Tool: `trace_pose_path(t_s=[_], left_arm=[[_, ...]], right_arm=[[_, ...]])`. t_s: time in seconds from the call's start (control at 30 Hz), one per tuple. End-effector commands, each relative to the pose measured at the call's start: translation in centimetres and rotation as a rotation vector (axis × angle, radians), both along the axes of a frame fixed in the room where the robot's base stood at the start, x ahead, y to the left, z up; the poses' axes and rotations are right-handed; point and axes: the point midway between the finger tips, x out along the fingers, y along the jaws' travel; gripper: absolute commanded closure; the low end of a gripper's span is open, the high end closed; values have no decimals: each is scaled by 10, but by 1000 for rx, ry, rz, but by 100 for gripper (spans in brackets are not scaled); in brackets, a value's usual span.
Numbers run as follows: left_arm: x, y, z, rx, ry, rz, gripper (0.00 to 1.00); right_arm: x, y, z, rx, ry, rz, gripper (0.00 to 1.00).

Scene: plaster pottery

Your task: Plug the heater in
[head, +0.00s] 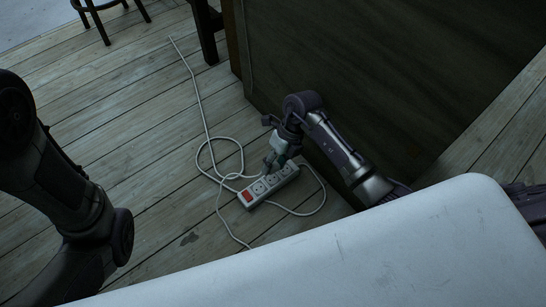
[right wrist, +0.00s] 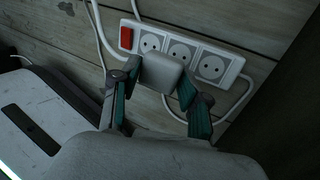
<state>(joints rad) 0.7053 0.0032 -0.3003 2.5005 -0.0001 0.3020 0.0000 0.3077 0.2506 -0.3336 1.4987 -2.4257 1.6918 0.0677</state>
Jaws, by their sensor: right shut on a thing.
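A white power strip (head: 259,191) with a red switch and three round sockets lies on the plank floor. It also shows at the top of the right wrist view (right wrist: 210,43). My right gripper (head: 275,158) is at the strip, and its fingers are shut on a pale grey plug (right wrist: 160,74) in the right wrist view. The heater is not recognisable. My left arm shows at the left, but its gripper is out of view.
A white cable (head: 199,103) runs across the floor and loops beside the strip. A dark panel (head: 380,75) stands close behind my right arm. Dark furniture legs (head: 207,32) and a stool (head: 103,25) stand at the top. The floor left of the cable is clear.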

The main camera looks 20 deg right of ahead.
Motion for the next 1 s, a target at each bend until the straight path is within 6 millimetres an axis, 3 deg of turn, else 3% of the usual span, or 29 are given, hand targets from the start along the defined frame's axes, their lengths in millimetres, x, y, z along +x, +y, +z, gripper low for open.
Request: trace_pose_path(t_s=[0.57,1.0], left_arm=[[0,1,-3,-4,3,-4,60],[2,0,-37,-3,9,-2,60]], right_arm=[[-2,0,-3,15,4,58,100],[-2,0,-36,16,5,57,100]])
